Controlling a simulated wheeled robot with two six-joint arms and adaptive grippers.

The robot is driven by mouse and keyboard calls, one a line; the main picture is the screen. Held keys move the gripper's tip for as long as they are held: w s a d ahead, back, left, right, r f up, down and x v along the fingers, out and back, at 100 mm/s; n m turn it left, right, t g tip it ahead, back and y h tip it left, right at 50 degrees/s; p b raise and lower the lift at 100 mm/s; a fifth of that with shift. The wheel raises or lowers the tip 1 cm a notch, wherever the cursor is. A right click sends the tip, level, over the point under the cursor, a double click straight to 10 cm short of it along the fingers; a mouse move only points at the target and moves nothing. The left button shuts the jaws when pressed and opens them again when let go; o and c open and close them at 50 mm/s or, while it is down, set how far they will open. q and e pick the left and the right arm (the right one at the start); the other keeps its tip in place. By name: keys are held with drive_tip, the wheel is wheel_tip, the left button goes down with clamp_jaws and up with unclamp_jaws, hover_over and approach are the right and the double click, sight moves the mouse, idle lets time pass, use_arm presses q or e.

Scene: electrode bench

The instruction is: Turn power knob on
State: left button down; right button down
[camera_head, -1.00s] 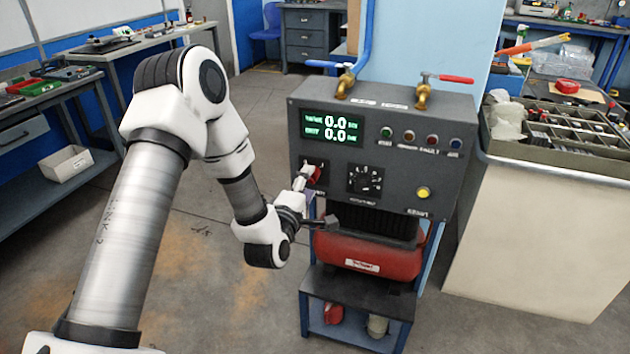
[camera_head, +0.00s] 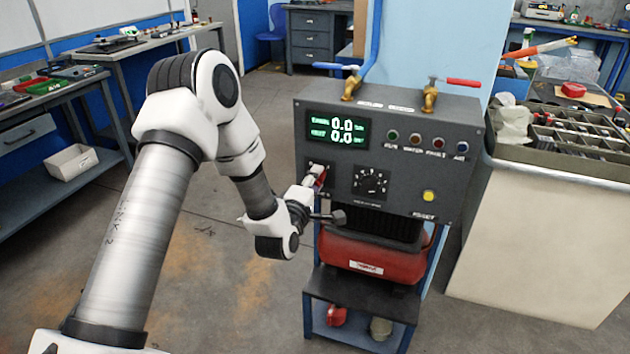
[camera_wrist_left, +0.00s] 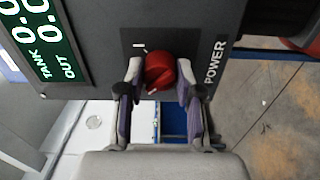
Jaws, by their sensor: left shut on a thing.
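The red power knob (camera_wrist_left: 160,72) sits on the dark panel beside the POWER label in the left wrist view. My left gripper (camera_wrist_left: 159,75) has one finger on each side of it and is shut on it. The knob's white mark shows at its lower edge in that view. In the head view, my left gripper (camera_head: 315,178) reaches the left of the control panel (camera_head: 410,196) and partly hides the red knob. The green display (camera_head: 337,130) above reads 0.0 on both lines. My right gripper is not in view.
A black dial (camera_head: 370,183) and a yellow button (camera_head: 429,196) are on the same panel. Blue-handled (camera_head: 338,67) and red-handled (camera_head: 455,82) valves stand on top. A red tank (camera_head: 375,258) sits below. The floor to the left is open.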

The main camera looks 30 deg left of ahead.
use_arm(q)
drive_tip(key=m, duration=0.3)
drive_tip(key=shift+m, duration=0.4)
drive_tip(key=m, duration=0.4)
drive_tip(key=shift+m+p, duration=0.3)
drive_tip(key=shift+p, duration=0.1)
drive_tip(key=m+p, duration=0.1)
drive_tip(key=m, duration=0.4)
drive_tip(key=shift+r+p, duration=0.1)
drive_tip(key=shift+p, duration=0.2)
drive_tip(key=shift+m+p, duration=0.65)
drive_tip(key=shift+m, duration=1.45)
drive_tip(key=c, duration=0.8)
unclamp_jaws()
drive_tip(key=shift+o, duration=0.2)
